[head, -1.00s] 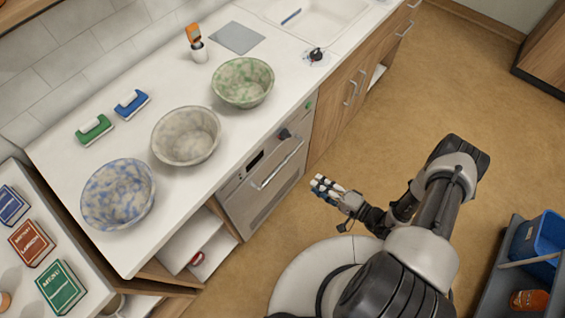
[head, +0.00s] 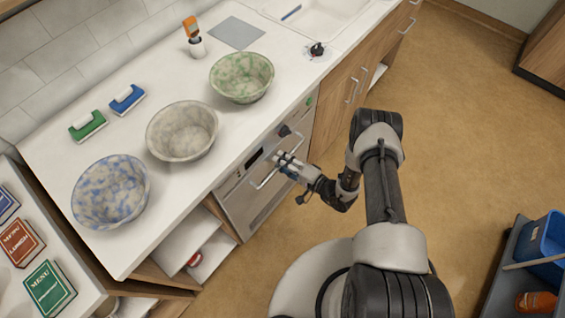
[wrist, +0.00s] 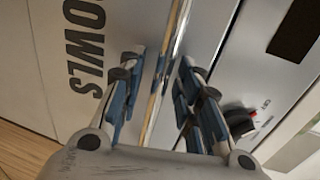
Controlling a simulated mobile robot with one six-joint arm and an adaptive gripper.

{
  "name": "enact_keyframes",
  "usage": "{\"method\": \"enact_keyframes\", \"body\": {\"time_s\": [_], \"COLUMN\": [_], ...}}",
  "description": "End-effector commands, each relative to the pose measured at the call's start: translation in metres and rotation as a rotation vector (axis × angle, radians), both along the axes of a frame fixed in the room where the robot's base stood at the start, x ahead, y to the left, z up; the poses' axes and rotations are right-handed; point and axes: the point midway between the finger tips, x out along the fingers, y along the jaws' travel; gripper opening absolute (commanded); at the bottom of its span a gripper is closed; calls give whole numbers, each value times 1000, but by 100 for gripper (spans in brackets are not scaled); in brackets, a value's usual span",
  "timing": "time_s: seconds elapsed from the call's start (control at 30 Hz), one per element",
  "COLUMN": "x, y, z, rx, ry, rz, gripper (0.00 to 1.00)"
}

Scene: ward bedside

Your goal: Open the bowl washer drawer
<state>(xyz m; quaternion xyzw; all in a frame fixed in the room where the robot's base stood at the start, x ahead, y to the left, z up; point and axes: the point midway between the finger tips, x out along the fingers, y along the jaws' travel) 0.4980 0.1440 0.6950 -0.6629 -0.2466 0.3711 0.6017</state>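The bowl washer (head: 240,208) is the steel-fronted unit under the counter in the head view, and its drawer looks shut. Its bar handle (head: 262,182) runs along the upper front. In the wrist view the washer front (wrist: 50,60) carries the word BOWLS, and the handle bar (wrist: 161,75) runs between my two fingers. My gripper (head: 284,160) is at the handle, and it also shows in the wrist view (wrist: 158,78). The fingers are open, one on each side of the bar, with a visible gap on both sides.
A dark knob (head: 285,131) sits on the washer's panel above the handle. Green (head: 242,78), grey (head: 182,131) and blue (head: 111,192) bowls stand on the counter (head: 160,225) above. Open shelves (head: 180,240) lie left of the washer.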

Motion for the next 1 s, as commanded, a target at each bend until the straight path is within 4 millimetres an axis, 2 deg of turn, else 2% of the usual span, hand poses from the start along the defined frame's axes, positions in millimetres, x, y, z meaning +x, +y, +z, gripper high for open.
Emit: {"method": "enact_keyframes", "body": {"time_s": [0.33, 0.8, 1.0], "x": [3, 2, 2], "y": [3, 3, 3], "z": [0, -1, -1], "rx": [0, 1, 1], "ry": [1, 1, 1], "rz": [-1, 0, 0], "gripper": [32, 0, 0]}}
